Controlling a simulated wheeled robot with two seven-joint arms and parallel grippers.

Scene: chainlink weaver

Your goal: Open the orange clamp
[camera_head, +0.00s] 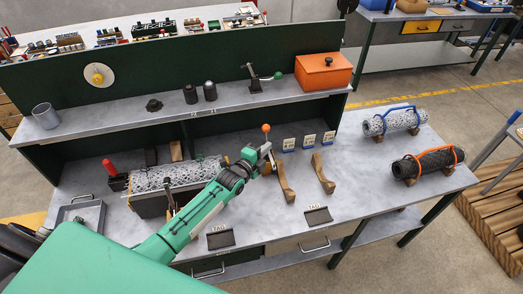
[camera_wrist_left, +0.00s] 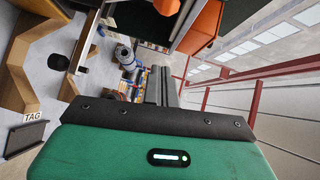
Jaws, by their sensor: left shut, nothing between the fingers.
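An orange ball knob (camera_head: 265,128) stands at the top of a lever, just beside my left gripper (camera_head: 267,150) in the head view. The body of that clamp is mostly hidden behind my green arm and wrist. My left gripper is shut with nothing between its fingers; the closed fingers (camera_wrist_left: 160,86) also show in the left wrist view. An orange round piece (camera_wrist_left: 166,6) at the top edge of the wrist view looks like the knob, ahead of the fingertips. I cannot tell whether gripper and lever touch. My right gripper is not in view.
A metal mesh roll (camera_head: 150,180) lies on a block left of my arm, with a red-handled clamp (camera_head: 109,166) beside it. Wooden cradles (camera_head: 323,175) stand right of my gripper. An orange box (camera_head: 323,70) sits on the shelf. Two strapped rolls (camera_head: 394,121) lie at the right.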

